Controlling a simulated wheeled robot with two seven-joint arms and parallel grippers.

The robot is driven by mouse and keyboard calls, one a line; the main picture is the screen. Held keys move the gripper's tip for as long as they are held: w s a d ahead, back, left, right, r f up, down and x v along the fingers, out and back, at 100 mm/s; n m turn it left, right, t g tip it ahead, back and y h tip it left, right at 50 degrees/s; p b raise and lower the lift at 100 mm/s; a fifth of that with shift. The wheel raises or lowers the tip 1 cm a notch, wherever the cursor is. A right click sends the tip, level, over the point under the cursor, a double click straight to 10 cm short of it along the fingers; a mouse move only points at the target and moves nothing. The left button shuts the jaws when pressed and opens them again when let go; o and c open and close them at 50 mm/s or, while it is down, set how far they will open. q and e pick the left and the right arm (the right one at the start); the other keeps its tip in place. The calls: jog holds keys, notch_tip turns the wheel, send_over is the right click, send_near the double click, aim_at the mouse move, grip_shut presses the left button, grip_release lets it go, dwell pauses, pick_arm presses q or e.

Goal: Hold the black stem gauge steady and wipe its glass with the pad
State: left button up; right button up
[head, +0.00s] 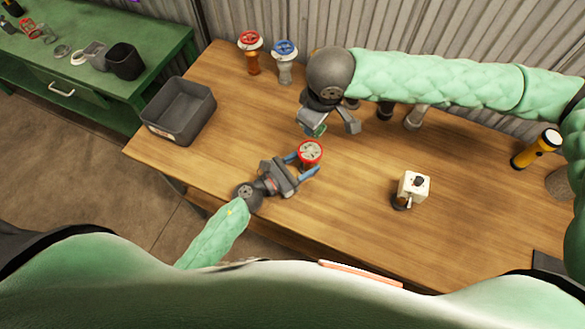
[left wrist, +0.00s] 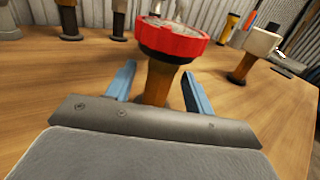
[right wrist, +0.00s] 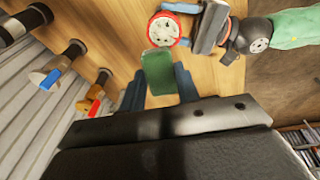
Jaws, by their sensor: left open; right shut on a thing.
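A round gauge with a red rim (head: 310,152) and pale face stands on the wooden table. The left wrist view shows its red rim (left wrist: 172,42), a black collar beneath and an orange-brown stem. My left gripper (head: 304,166) is open, with its blue fingers on either side of that stem, apart from it. My right gripper (head: 331,124) is shut on a green pad (right wrist: 158,72) and holds it just behind the red-rimmed gauge, apart from its face (right wrist: 164,29). I cannot make out for sure which gauge has a black stem.
Red-topped (head: 250,42) and blue-topped (head: 285,50) gauges stand at the back, with others partly hidden behind my right gripper. A white boxy head on a stem (head: 413,184) stands right, a yellow flashlight (head: 535,149) farther right. A grey bin (head: 180,110) sits left.

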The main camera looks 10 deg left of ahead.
pick_arm(q)
jog(key=shift+x, duration=0.85)
